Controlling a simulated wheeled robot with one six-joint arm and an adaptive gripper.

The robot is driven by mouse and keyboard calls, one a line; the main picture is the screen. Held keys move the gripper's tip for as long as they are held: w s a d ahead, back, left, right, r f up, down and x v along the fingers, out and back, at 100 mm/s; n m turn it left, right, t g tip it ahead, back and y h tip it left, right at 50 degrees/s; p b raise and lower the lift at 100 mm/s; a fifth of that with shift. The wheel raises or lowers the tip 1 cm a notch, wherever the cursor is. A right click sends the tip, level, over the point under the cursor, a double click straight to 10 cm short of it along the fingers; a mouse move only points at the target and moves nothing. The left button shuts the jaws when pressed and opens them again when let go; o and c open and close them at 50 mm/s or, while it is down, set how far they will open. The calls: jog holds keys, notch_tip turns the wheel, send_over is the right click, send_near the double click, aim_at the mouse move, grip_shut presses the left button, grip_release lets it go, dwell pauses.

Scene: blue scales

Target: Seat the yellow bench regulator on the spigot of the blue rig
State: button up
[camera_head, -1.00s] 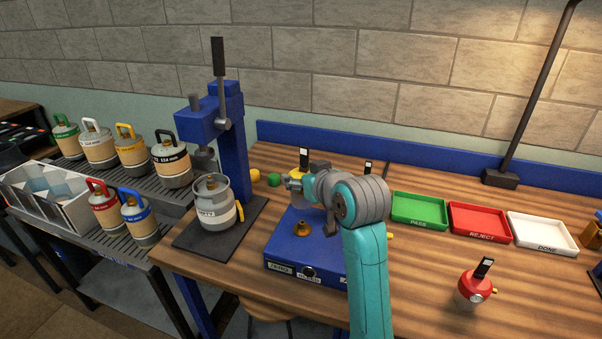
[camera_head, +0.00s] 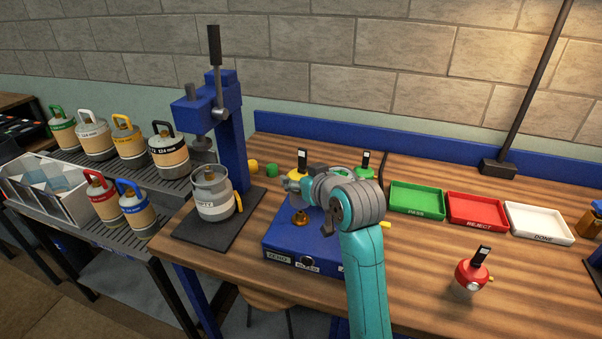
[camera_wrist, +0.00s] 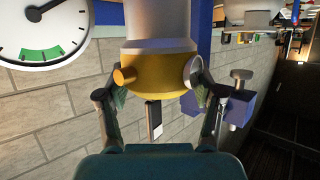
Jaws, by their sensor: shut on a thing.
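The yellow bench regulator (camera_head: 295,186) is held upright in my gripper (camera_head: 309,186), with its black-and-white tag sticking up. In the wrist view the yellow regulator (camera_wrist: 160,72) sits between both fingers of my gripper (camera_wrist: 158,88), which is shut on it. The blue rig (camera_head: 290,240) stands on the bench with a brass spigot (camera_head: 300,217) on its top. The regulator appears above the spigot in the picture, apart from it. Its underside and exact alignment with the spigot cannot be told. My wrist hides part of the rig's right side.
A green regulator (camera_head: 367,174) stands behind my wrist. A blue press (camera_head: 232,140) with a grey cylinder (camera_head: 214,197) is at left. Green (camera_head: 416,214), red (camera_head: 476,224) and white (camera_head: 540,236) trays lie at right. A red regulator (camera_head: 470,277) stands front right.

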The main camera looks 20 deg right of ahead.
jog(key=shift+f, duration=2.5)
jog(key=shift+f, duration=0.15)
jog(key=o, duration=1.6)
jog(key=shift+c, duration=0.2)
jog(key=v, duration=1.2)
